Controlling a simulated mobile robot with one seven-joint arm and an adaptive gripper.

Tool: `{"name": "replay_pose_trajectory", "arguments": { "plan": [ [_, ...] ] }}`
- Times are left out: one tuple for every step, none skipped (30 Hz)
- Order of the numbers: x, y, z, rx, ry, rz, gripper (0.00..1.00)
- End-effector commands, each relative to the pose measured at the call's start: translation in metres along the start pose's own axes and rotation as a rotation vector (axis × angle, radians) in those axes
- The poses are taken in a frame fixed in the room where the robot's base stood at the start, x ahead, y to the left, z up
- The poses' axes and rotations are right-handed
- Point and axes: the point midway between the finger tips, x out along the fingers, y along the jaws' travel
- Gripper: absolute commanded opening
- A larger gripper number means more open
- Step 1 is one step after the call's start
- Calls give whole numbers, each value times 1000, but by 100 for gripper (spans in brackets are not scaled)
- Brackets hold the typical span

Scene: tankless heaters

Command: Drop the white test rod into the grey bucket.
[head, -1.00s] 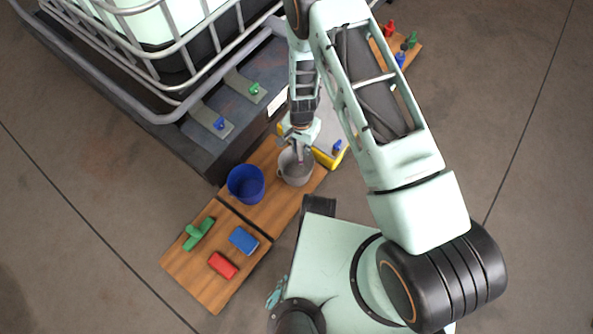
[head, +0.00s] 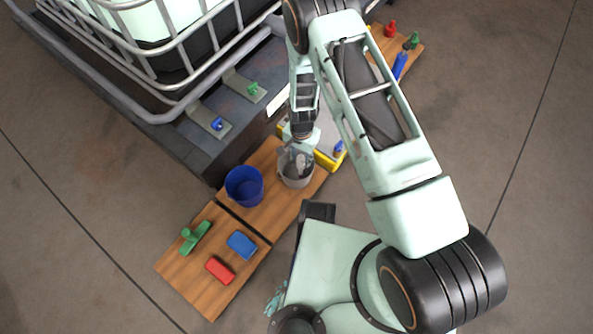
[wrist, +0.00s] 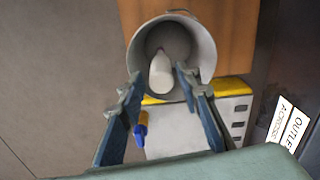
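The grey bucket (head: 296,182) stands on the wooden board, below my gripper (head: 298,155). In the wrist view the grey bucket (wrist: 207,52) opens toward the camera at the top. The white test rod (wrist: 160,76) shows within the bucket's mouth, one end pointing inward. My gripper (wrist: 158,82) is open, with clear gaps between its two fingers and the rod. The rod appears free of the fingers. I cannot tell whether it touches the bucket's bottom. In the head view the fingers partly cover the bucket's mouth.
A blue bucket (head: 244,187) stands left of the grey one. A grey and yellow case (head: 329,160) is close on the right. Green, blue and red pieces lie on the front board (head: 190,285). A caged tank on a dark pallet (head: 190,155) stands behind.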

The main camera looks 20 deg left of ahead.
Motion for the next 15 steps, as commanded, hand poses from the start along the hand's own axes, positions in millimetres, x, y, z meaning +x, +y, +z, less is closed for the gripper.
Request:
{"name": "replay_pose_trajectory", "arguments": {
  "plan": [
    [0, 0, 0, 0, 0, 0, 39],
    [0, 0, 0, 0, 0, 0, 41],
    [0, 0, 0, 0, 0, 0, 41],
    [0, 0, 0, 0, 0, 0, 41],
    [0, 0, 0, 0, 0, 0, 41],
    [0, 0, 0, 0, 0, 0, 41],
    [0, 0, 0, 0, 0, 0, 41],
    [0, 0, 0, 0, 0, 0, 41],
    [0, 0, 0, 0, 0, 0, 41],
    [-1, 0, 0, 0, 0, 0, 41],
    [-2, 0, 0, 0, 0, 0, 41],
    [-3, 0, 0, 0, 1, -1, 41],
    [-5, -1, -1, 0, 1, -1, 41],
    [-8, -1, -1, 0, 2, -2, 41],
    [-12, -1, -1, 0, 2, -2, 41]
  ]
}}
